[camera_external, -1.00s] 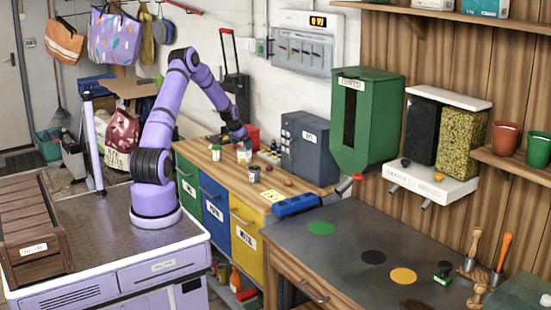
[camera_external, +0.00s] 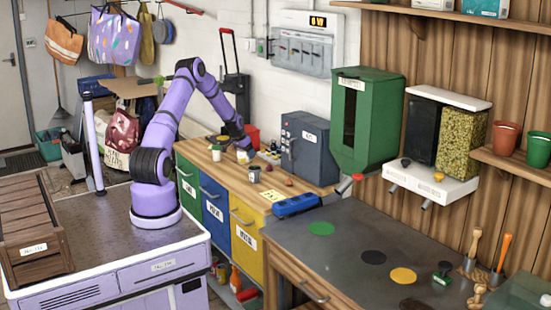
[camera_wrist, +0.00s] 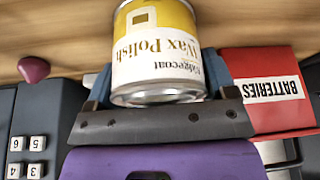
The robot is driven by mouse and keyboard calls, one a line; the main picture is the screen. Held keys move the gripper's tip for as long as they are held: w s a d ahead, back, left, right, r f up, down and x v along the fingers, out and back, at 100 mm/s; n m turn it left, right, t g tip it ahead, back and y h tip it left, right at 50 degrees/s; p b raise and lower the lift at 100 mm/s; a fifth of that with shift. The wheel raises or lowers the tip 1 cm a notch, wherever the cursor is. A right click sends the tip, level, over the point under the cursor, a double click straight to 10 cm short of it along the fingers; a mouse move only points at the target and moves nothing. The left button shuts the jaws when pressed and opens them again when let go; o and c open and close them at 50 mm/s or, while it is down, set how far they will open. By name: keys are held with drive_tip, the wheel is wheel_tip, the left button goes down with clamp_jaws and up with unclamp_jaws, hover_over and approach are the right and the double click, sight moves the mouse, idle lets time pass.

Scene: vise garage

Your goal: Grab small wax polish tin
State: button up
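The small wax polish tin (camera_wrist: 158,50) is a yellow and white can with its label upside down in the wrist view. It also shows small below my gripper in the outside view (camera_external: 244,156), on or just above the wooden counter (camera_external: 226,184). My gripper (camera_wrist: 158,62) has one finger on each side of the tin, both very close to its wall. I cannot tell whether they press on it. In the outside view my gripper (camera_external: 245,146) is low over the counter, and its fingers are too small to make out.
A red batteries box (camera_wrist: 270,90) is close on the right in the wrist view. A dark cabinet with number buttons (camera_wrist: 40,125) and a dark pink knob-like thing (camera_wrist: 33,69) are on the left. Cups (camera_external: 216,153) (camera_external: 254,174) stand near my gripper on the counter.

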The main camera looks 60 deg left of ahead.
drive_tip(key=c, duration=0.5)
drive_tip(key=shift+r, duration=0.1)
